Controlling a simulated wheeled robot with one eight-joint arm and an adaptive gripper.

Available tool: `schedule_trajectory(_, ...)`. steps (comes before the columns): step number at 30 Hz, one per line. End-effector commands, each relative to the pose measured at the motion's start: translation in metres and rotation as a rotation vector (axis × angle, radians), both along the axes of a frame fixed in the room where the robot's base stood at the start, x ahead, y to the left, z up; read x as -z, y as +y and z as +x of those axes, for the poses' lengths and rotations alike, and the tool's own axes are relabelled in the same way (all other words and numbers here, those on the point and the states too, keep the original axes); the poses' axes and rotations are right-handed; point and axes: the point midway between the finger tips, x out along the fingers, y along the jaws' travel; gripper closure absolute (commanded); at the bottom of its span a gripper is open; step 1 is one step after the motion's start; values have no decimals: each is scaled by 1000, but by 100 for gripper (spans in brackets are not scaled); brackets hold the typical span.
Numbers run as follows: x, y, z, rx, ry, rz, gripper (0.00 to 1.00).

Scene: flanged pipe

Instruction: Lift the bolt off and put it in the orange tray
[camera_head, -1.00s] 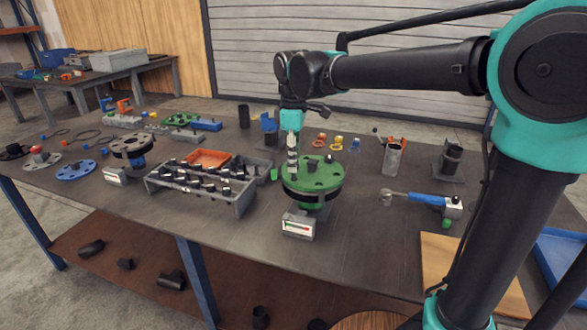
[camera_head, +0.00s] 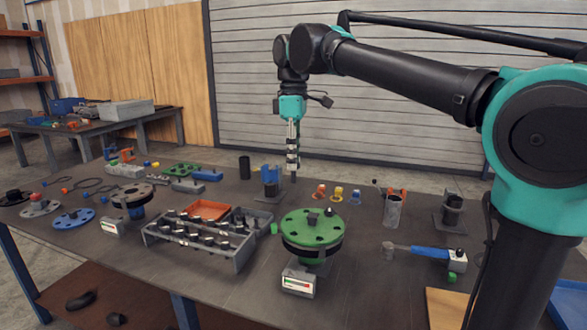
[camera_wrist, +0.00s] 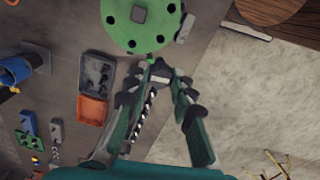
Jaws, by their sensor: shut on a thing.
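My gripper (camera_head: 293,160) is shut on a dark bolt (camera_head: 293,178), upright and hanging below the fingertips. In the wrist view the fingers (camera_wrist: 160,72) close on the bolt's end. They are beyond the edge of the green flange (camera_wrist: 125,35). The green flange (camera_head: 300,229) of the pipe stands on the bench, apart from the gripper, with open holes and a dark piece on its top. The orange tray (camera_head: 207,210) lies left of the flange, behind the grey rack; it also shows in the wrist view (camera_wrist: 92,110).
A grey rack (camera_head: 195,240) with several dark parts and a grey bin (camera_head: 255,218) sit around the orange tray. A blue-handled tool (camera_head: 425,253) and a grey cylinder (camera_head: 392,210) are at right.

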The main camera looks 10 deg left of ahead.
Motion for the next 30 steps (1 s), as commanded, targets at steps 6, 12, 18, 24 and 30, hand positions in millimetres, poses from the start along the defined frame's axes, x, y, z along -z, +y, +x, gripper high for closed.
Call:
schedule_trajectory(6, -4, 0, 0, 0, 0, 0, 100)
schedule_trajectory(12, -4, 0, 0, 0, 0, 0, 100)
schedule_trajectory(18, -10, 0, 0, 0, 0, 0, 100)
schedule_trajectory(24, -20, 0, 0, 0, 0, 0, 100)
schedule_trajectory(30, -31, 0, 0, 0, 0, 0, 100)
